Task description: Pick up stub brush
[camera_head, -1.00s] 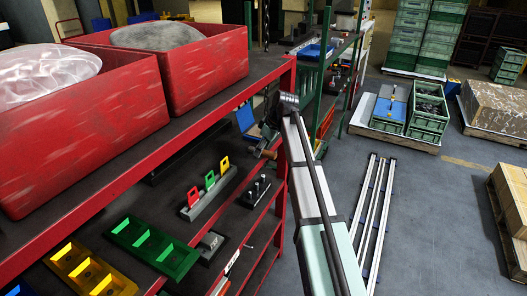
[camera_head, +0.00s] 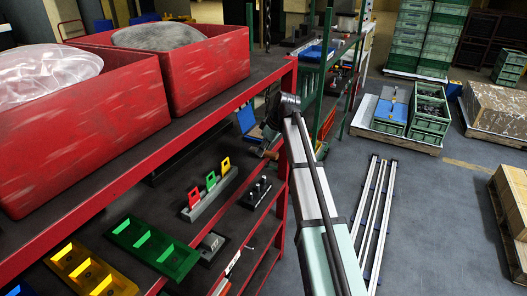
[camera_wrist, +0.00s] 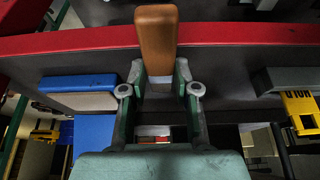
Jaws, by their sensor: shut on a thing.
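The stub brush (camera_wrist: 156,35) shows in the wrist view as a brown wooden block with a pale grey lower part. My gripper (camera_wrist: 160,82) is shut on that grey part, with one green-grey finger on each side. The brown end points away from my palm, towards the red shelf edge. In the head view my gripper is small and partly hidden by my arm, near the red post. A small brownish piece (camera_head: 263,153) beside it looks like the brush. The brush's bristles cannot be made out.
The red rack post (camera_head: 284,140) stands close to my gripper. On the lower shelf are a grey holder (camera_head: 210,196) with coloured tags, a black stand with pegs (camera_head: 257,192) and a green tray (camera_head: 153,246). Red bins (camera_head: 75,125) stand above.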

